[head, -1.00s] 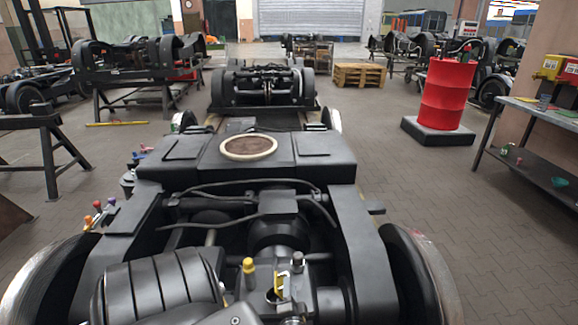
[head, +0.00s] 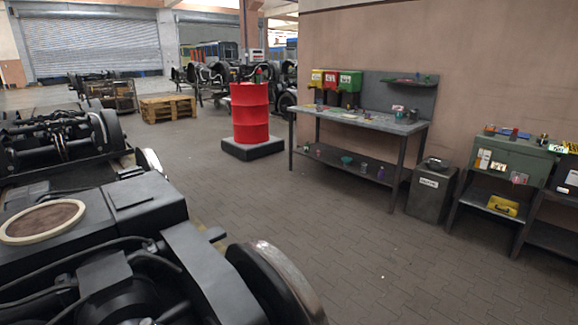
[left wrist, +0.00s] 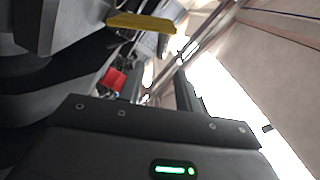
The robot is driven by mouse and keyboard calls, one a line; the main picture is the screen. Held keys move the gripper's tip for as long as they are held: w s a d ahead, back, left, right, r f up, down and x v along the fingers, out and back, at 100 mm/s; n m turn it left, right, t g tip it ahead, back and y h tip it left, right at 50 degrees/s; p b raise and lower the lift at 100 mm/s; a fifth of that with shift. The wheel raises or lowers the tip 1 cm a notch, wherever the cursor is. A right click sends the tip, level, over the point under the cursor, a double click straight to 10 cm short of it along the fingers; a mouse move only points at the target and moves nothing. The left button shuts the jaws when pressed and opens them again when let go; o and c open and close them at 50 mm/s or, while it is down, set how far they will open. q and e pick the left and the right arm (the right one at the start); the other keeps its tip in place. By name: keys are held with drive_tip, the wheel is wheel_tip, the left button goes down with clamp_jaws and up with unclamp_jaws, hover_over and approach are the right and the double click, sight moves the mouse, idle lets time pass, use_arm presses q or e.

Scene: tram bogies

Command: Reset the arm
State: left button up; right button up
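My left gripper (left wrist: 160,88) shows only in the left wrist view. Its two dark fingers stand apart with nothing seen between them. A green light glows on its body below. The view is steeply tilted, and a pale wall and ceiling beams lie beyond the fingers. No arm or gripper of mine shows in the head view, and my right gripper is out of sight.
A dark bogie (head: 140,205) with a wheel fills the lower left of the head view. A red drum (head: 250,112) stands on a dark base, beside a wooden pallet (head: 168,108). A workbench (head: 370,122), a grey bin (head: 432,190) and a green cabinet (head: 512,160) line the right wall. Paved floor between is clear.

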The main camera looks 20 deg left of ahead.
use_arm(q)
drive_tip(key=w+d+f+h, duration=0.1)
drive_tip(key=d+f+h, duration=0.3)
drive_tip(key=f, duration=0.4)
drive_tip(key=w+d+f+h, duration=0.1)
drive_tip(key=d+f+h, duration=0.3)
drive_tip(key=f, duration=0.4)
drive_tip(key=s+d+f+g+h, duration=0.2)
drive_tip(key=s+d+f+h, duration=0.3)
drive_tip(key=f, duration=0.6)
drive_tip(key=s+d+f+g+h, duration=0.1)
drive_tip(key=s+f+g, duration=0.2)
drive_tip(key=s, duration=0.9)
drive_tip(key=s+d+f+m+g+h, duration=0.1)
drive_tip(key=s+f+g, duration=0.2)
drive_tip(key=s+f, duration=0.5)
drive_tip(key=s, duration=0.4)
drive_tip(key=shift+s+d, duration=0.25)
drive_tip(key=shift+d, duration=0.05)
drive_tip(key=shift+s, duration=0.15)
